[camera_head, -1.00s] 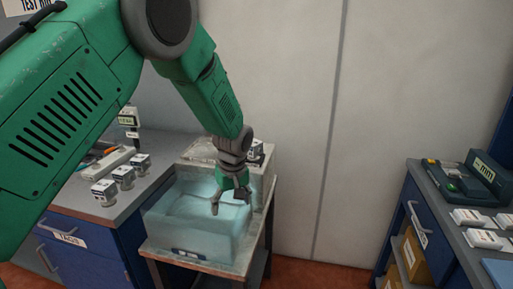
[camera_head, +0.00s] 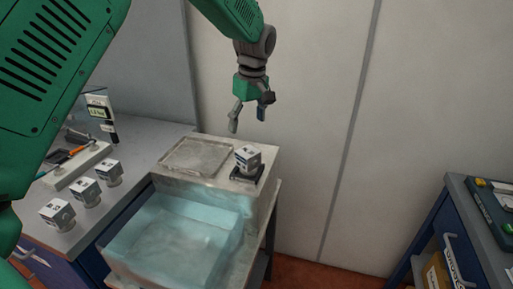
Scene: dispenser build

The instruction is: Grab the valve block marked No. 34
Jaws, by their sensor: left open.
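Several small white-grey valve blocks with dark markings are in view. One valve block (camera_head: 248,158) sits on a dark square base on the grey stand behind the water basin. Three more, a near block (camera_head: 57,213), a middle block (camera_head: 84,191) and a far block (camera_head: 109,171), stand in a row on the left bench. The numbers on them are too small to read. My left gripper (camera_head: 247,116) is open and empty, pointing down above the block on the stand, with a clear gap. My right gripper is not in view.
The basin (camera_head: 122,262) of pale blue water stands in front of the stand, with a shallow square tray (camera_head: 197,157) beside the block. A meter (camera_head: 101,113) and tools are on the left bench. A blue cabinet (camera_head: 478,230) is at right, with open floor between.

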